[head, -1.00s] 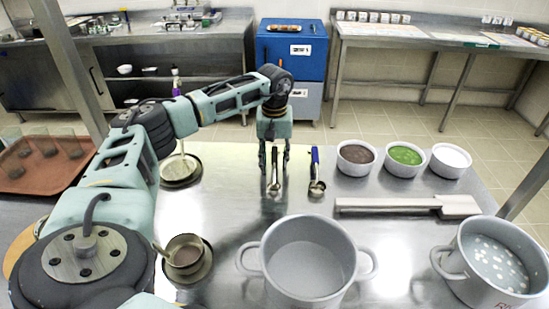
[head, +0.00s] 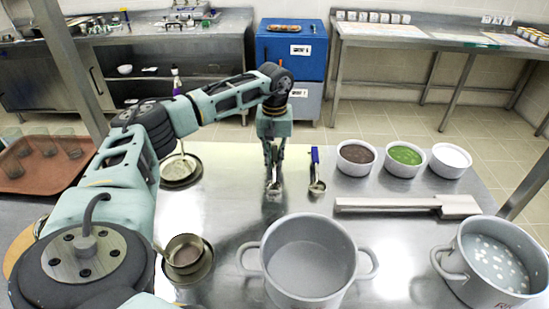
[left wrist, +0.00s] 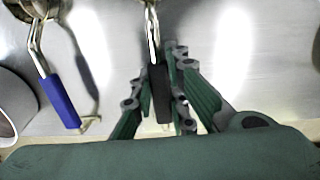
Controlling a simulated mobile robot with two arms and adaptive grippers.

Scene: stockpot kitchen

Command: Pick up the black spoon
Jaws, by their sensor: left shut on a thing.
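The black spoon has a dark handle (left wrist: 160,95) and a metal stem, seen between my fingers in the left wrist view. In the head view its metal bowl (head: 273,188) shows just below the fingertips, near the middle of the steel table (head: 225,215). My left gripper (head: 273,164) points down and is shut on the black handle; it also shows in the left wrist view (left wrist: 160,88). The fingers hide most of the handle in the head view. My right gripper is not in view.
A blue-handled spoon (head: 316,172) lies close to the right. A large pot (head: 349,262) stands in front. Bowls of brown (head: 356,153), green (head: 405,154) and white (head: 450,158) food stand at the right, behind a long flat utensil (head: 385,204).

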